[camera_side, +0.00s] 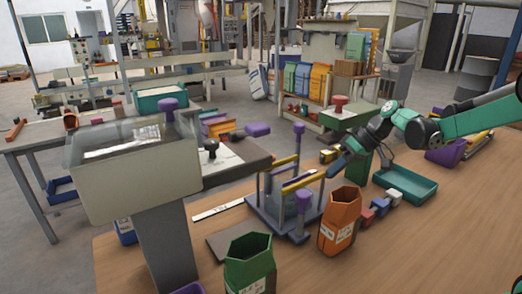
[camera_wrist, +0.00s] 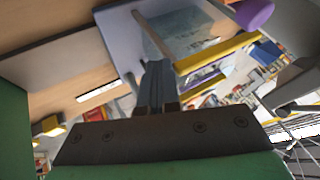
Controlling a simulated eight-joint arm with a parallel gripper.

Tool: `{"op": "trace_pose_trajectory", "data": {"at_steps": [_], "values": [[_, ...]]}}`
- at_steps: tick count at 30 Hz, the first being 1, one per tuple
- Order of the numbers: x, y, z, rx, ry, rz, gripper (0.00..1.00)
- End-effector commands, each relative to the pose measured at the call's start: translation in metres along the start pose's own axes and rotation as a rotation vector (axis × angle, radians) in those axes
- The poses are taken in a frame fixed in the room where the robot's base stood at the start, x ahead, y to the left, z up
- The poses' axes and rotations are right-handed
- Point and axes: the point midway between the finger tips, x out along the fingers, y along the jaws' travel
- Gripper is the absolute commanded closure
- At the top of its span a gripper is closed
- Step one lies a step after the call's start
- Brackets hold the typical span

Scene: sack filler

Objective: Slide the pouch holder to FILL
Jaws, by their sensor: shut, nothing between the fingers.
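The pouch holder (camera_side: 268,212) has a blue-grey base, purple-topped posts and yellow bars. It stands on the wooden table, just right of the filler's grey arm (camera_side: 235,162). My gripper (camera_side: 333,173) is at the holder's right side, close to the end of a yellow bar; I cannot tell whether they touch. In the wrist view my gripper (camera_wrist: 157,75) has its fingers together and empty, beside the yellow bar (camera_wrist: 218,52) and a lavender plate (camera_wrist: 125,38) of the holder. A bluish lettered panel (camera_wrist: 185,28) shows behind the bar. No FILL lettering is readable.
The filler's clear-topped hopper (camera_side: 130,175) stands at left. An orange container (camera_side: 340,222) is close in front of the holder, with small blocks (camera_side: 380,206) beside it. A green container (camera_side: 249,265) stands at the front. A teal tray (camera_side: 405,184) lies right. The front right table is clear.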

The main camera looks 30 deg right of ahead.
Motion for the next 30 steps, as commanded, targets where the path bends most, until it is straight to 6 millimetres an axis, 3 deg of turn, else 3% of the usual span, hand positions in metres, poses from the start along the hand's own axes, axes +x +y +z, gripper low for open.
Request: {"op": "trace_pose_trajectory", "data": {"at_steps": [9,15,30], "values": [[0.041,-0.077,0.001,-0.009,-0.006,-0.006,1.0],[0.059,-0.111,0.001,-0.005,-0.003,-0.004,1.0],[0.062,-0.119,0.002,-0.003,-0.006,-0.011,1.0]]}}
